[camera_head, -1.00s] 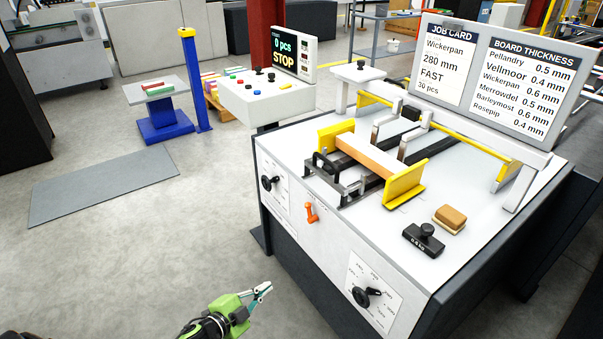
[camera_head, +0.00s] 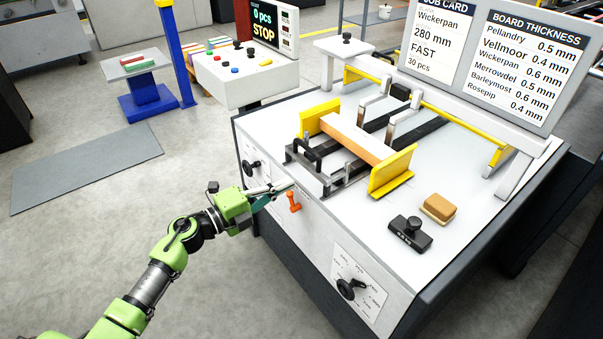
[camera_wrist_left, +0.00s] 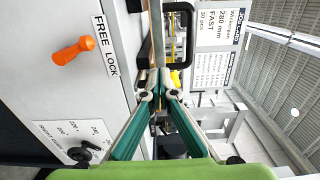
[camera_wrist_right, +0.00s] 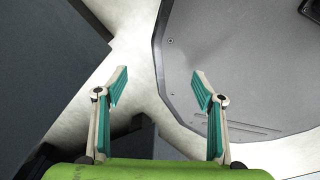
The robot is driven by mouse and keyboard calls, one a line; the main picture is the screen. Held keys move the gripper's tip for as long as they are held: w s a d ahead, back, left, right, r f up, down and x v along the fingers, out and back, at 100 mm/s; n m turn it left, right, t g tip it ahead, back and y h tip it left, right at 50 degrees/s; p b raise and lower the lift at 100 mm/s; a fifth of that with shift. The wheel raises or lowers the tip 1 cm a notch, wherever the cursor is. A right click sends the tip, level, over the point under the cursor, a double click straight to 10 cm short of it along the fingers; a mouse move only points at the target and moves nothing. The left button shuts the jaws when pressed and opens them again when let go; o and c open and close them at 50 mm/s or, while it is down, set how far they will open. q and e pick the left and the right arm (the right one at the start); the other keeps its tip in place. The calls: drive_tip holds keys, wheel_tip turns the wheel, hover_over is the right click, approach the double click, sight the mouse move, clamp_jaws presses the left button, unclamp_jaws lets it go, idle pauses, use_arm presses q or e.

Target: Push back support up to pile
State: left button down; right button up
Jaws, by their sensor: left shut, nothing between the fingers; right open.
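The pile (camera_head: 350,138) is a long tan-orange stack lying between two yellow side guides on the machine's white top. The back support (camera_head: 324,180) is a grey metal frame with a black handle (camera_head: 306,151), on the near side of the pile. Whether it touches the pile I cannot tell. My left gripper (camera_head: 288,188) is shut and empty at the machine's front edge, below and short of the handle. In the left wrist view, its closed fingertips (camera_wrist_left: 160,92) point toward the black handle frame (camera_wrist_left: 178,38). My right gripper (camera_wrist_right: 158,82) is open and empty, over the floor.
An orange lever (camera_head: 293,201) with a FREE/LOCK label (camera_wrist_left: 106,46) is on the front panel, close to my left gripper. A dial (camera_head: 351,288) is lower right. A black weight (camera_head: 409,232) and a tan block (camera_head: 439,208) lie on the top, right of the guides.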

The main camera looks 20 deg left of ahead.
sight(311, 172)
use_arm(q)
drive_tip(key=x, duration=0.4)
drive_tip(key=shift+w+d, duration=0.15)
drive_tip(key=shift+w, duration=0.05)
drive_tip(key=shift+w+d+p, duration=0.3)
drive_tip(key=shift+w+d, duration=0.1)
drive_tip(key=shift+w, duration=0.1)
use_arm(e)
drive_tip(key=shift+w+r, duration=0.45)
drive_tip(key=shift+w, duration=0.2)
drive_tip(key=shift+s, duration=0.1)
use_arm(q)
drive_tip(key=b+x, duration=0.3)
drive_tip(key=x, duration=0.8)
drive_tip(key=shift+f, duration=0.1)
drive_tip(key=shift+w+d, duration=0.35)
drive_tip(key=shift+w, duration=0.05)
use_arm(e)
wheel_tip(311, 172, down, 3)
drive_tip(key=shift+s+f, duration=0.15)
use_arm(q)
drive_tip(key=shift+a, duration=0.1)
